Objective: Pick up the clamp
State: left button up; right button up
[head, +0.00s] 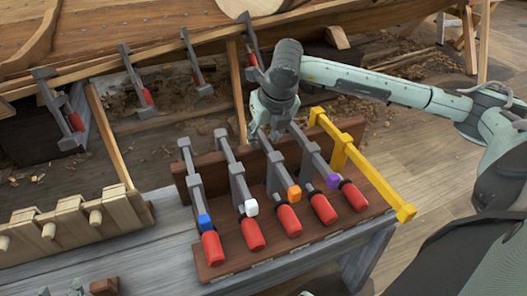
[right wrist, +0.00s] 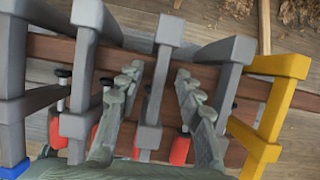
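Several clamps with grey bars and red handles lean side by side in a brown wooden rack. A yellow clamp (head: 345,150) stands at the right end. My right gripper (head: 268,130) is at the top of the orange-marked clamp. In the right wrist view its fingers (right wrist: 158,95) are apart, with this clamp's grey bar (right wrist: 152,100) between them and gaps on both sides. Grey tips at the lower left edge may be my left gripper (head: 58,290), mostly cut off.
The rack (head: 225,262) stands on a grey bench (head: 165,240). Neighbouring clamps are close on both sides of my right fingers. A wooden pegged rack (head: 70,225) is at left. More clamps (head: 138,80) hang on the hull behind.

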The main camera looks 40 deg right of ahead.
jog(key=shift+f+b, duration=0.2)
jog(key=shift+b, duration=0.15)
dwell(0.4)
grip_shut()
jog(key=shift+r, duration=0.15)
